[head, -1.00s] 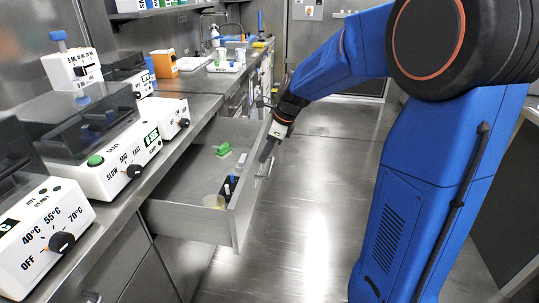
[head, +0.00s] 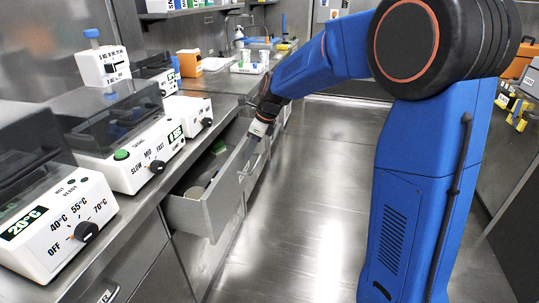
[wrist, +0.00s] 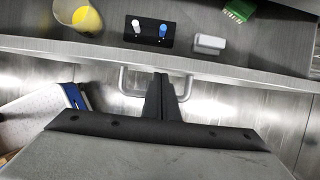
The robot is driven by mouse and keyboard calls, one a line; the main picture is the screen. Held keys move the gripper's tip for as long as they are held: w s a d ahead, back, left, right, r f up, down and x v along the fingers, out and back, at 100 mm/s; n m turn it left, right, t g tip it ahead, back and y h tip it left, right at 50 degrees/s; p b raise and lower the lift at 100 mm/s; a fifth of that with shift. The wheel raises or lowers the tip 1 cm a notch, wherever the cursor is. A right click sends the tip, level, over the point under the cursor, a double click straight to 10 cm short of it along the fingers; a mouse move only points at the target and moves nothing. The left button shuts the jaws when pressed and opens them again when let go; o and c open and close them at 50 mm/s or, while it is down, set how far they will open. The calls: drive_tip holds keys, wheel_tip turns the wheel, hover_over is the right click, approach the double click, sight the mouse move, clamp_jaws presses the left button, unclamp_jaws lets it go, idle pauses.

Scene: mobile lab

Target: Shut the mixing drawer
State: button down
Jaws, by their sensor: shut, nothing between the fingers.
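The mixing drawer (head: 201,214) is grey metal and stands partly out from under the left counter in the head view. Its front panel and handle (head: 247,167) face the aisle. My gripper (head: 251,149) is at the outer side of the drawer front. In the wrist view my gripper (wrist: 161,78) is shut and empty, its fingers overlapping the drawer's handle (wrist: 126,80) and pointing at the front panel (wrist: 220,72). Whether the fingertips touch the panel is hard to tell. Inside the drawer are a yellow cup (wrist: 86,18), a black holder (wrist: 150,41), a white block (wrist: 209,44) and a green board (wrist: 238,10).
Above the drawer, the counter carries a mixer (head: 142,158) and a heater (head: 52,228) with knobs. An orange box (head: 189,63) and a white tray (head: 249,67) stand farther back. The aisle floor (head: 315,180) is clear. Yellow and black items (head: 516,112) lie at the right.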

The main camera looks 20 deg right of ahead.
drive_tip(key=w+a, duration=0.5)
drive_tip(key=a, duration=0.4)
drive_tip(key=shift+w+a, duration=0.25)
drive_tip(key=shift+a, duration=0.05)
